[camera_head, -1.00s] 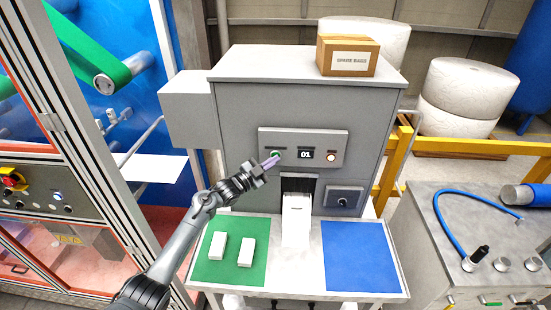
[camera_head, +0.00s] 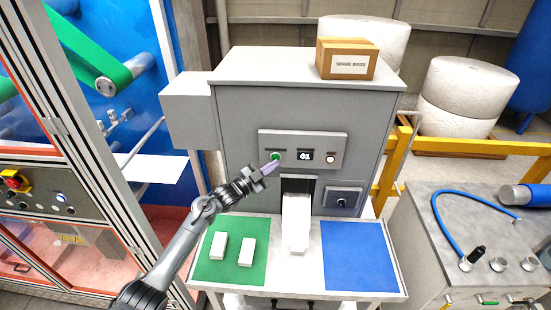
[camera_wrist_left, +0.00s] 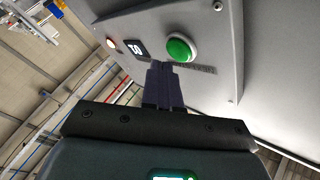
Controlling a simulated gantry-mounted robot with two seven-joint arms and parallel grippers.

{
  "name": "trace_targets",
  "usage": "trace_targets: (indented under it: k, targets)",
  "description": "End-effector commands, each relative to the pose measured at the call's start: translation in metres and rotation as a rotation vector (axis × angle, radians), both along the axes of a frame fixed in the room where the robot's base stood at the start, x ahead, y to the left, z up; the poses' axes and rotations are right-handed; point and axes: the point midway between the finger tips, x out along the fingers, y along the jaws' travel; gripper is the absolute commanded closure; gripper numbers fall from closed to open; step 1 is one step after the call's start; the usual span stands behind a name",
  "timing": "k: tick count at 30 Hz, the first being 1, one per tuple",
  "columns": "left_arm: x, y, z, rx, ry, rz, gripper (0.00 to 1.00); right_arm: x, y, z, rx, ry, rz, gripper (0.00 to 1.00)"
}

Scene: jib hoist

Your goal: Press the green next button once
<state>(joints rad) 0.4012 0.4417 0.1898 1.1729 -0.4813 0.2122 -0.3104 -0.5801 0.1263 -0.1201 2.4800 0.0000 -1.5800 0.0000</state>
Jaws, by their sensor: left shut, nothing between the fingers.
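The green button (camera_head: 276,156) is at the left of the light grey panel on the grey machine, beside a small display (camera_head: 305,155). In the left wrist view the round green button (camera_wrist_left: 181,48) has a pale rim and shows clear of my fingers. My left gripper (camera_head: 270,167) is shut and empty, its purplish fingertips just below the button in the head view. In the left wrist view its fingertips (camera_wrist_left: 160,66) are close beside the button; a small gap seems to show, but contact is hard to judge. My right gripper is not in view.
A pale round button (camera_head: 331,159) sits at the panel's right. A white block (camera_head: 297,222) lies on the chute below. Two white blocks rest on the green mat (camera_head: 211,272); the blue mat (camera_head: 360,258) is empty. A cardboard box (camera_head: 347,60) stands on top.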

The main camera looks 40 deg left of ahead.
Motion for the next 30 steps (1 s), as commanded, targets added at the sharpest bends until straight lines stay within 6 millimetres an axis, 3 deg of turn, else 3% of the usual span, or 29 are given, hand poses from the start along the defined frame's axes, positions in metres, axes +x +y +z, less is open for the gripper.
trace_targets:
  k: [7, 18, 30]
  targets:
    - [-0.005, -0.005, 0.003, 0.0, 0.0, -0.002, 1.0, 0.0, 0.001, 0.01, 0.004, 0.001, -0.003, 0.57]
    - [-0.034, -0.024, 0.003, 0.0, 0.001, -0.002, 1.0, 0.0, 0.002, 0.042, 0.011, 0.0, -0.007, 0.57]
    - [-0.041, -0.028, 0.0, 0.0, -0.001, -0.001, 1.0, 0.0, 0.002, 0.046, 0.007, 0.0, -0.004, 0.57]
